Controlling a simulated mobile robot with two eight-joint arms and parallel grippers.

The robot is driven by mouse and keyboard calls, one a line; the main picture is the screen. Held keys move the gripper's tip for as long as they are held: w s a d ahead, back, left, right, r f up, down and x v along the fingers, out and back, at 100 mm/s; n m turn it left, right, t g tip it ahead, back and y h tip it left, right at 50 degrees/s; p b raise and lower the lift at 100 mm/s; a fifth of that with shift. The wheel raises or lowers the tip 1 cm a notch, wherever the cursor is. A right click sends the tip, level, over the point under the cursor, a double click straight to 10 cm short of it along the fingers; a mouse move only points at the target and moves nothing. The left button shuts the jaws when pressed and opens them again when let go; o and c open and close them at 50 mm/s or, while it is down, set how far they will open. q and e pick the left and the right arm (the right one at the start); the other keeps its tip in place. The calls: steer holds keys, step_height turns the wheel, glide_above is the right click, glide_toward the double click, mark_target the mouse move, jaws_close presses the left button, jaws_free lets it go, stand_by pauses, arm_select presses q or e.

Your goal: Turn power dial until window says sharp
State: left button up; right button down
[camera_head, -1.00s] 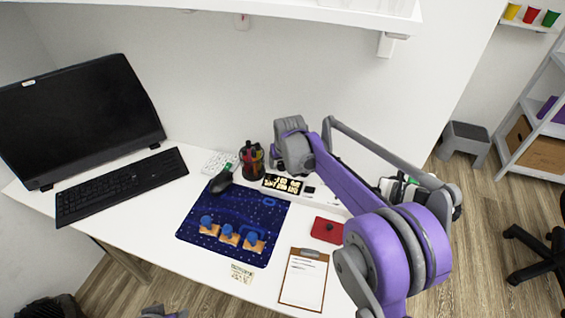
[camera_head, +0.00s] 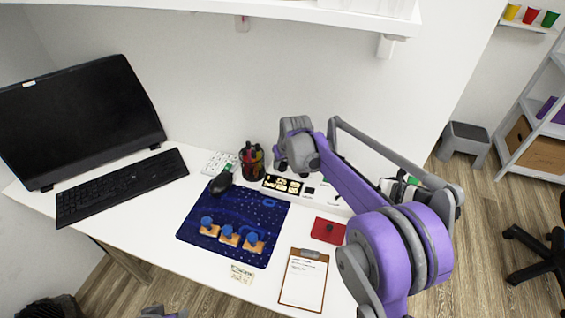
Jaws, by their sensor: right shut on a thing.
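A long white unit (camera_head: 331,203) stands along the back of the desk. It has a dark panel with several bright cells (camera_head: 282,184) and a small dark square window (camera_head: 309,190); any wording is too small to read. My right gripper (camera_head: 283,167) reaches down at the unit's back, just behind the lit panel. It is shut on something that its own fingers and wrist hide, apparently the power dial.
A pen cup (camera_head: 252,161) and a mouse (camera_head: 221,182) stand left of the unit. A blue mat (camera_head: 215,240) bears several blue-knobbed blocks. A red box (camera_head: 328,230) and a clipboard (camera_head: 303,280) lie in front. A monitor (camera_head: 80,118) and keyboard (camera_head: 120,184) fill the left.

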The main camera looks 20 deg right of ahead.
steer(key=shift+n, duration=0.5)
steer(key=shift+c, duration=2.2)
jaws_free()
steer(key=p+v, duration=0.1)
steer(key=v, duration=1)
steer(key=shift+d, duration=0.2)
steer(key=shift+f, duration=0.1)
